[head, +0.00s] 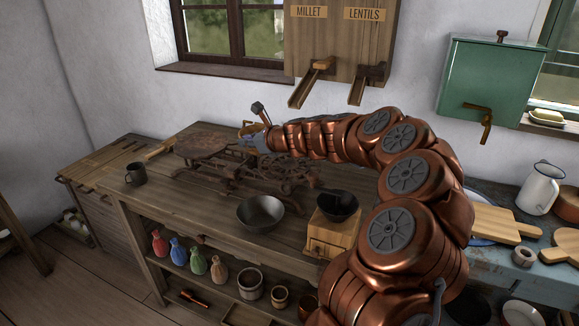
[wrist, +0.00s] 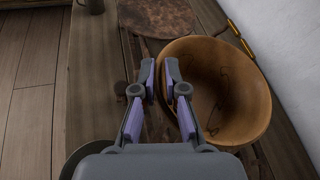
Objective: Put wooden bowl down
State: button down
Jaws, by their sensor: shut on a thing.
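The wooden bowl (wrist: 230,95) fills the right of the wrist view, its inside facing the camera. My gripper (wrist: 160,72) is shut on the bowl's left rim, one finger on each side of it. In the head view only a small tan part of the bowl (head: 246,130) shows beside my gripper (head: 262,122), over the back of the wooden table (head: 185,189) near the rusty scale. My gripper and arm hide the rest. I cannot tell from these views whether the bowl's base touches anything.
The rusty scale (head: 205,147) takes up the back middle of the table; its round plate (wrist: 155,15) is ahead of the bowl. A dark mug (head: 136,174), a metal bowl (head: 261,213) and a wooden grinder (head: 333,234) stand around it.

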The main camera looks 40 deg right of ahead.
jog(key=shift+n+g+y, duration=0.3)
jog(key=shift+n+y, duration=0.4)
jog(key=shift+y, duration=0.2)
jog(key=s+d, duration=1)
jog(key=shift+f+b, duration=0.25)
jog(key=shift+b, duration=0.05)
jog(key=s+d+n+y, duration=0.1)
jog(key=s+d, duration=0.2)
jog(key=s, duration=0.4)
jog(key=s+d+n+y, duration=0.1)
jog(key=s+d, duration=0.2)
jog(key=s, duration=0.4)
jog(key=p, duration=0.1)
send_over(283, 174)
jog(key=shift+s+d+r+g, duration=0.15)
jog(key=shift+s+r+g, duration=0.05)
jog(key=shift+s+g, duration=0.1)
jog(key=shift+w+f, duration=0.15)
jog(key=shift+f, duration=0.75)
jog(key=shift+w+f, duration=0.1)
jog(key=shift+f, duration=0.75)
jog(key=shift+f, duration=0.1)
jog(key=c, duration=1.2)
grip_release()
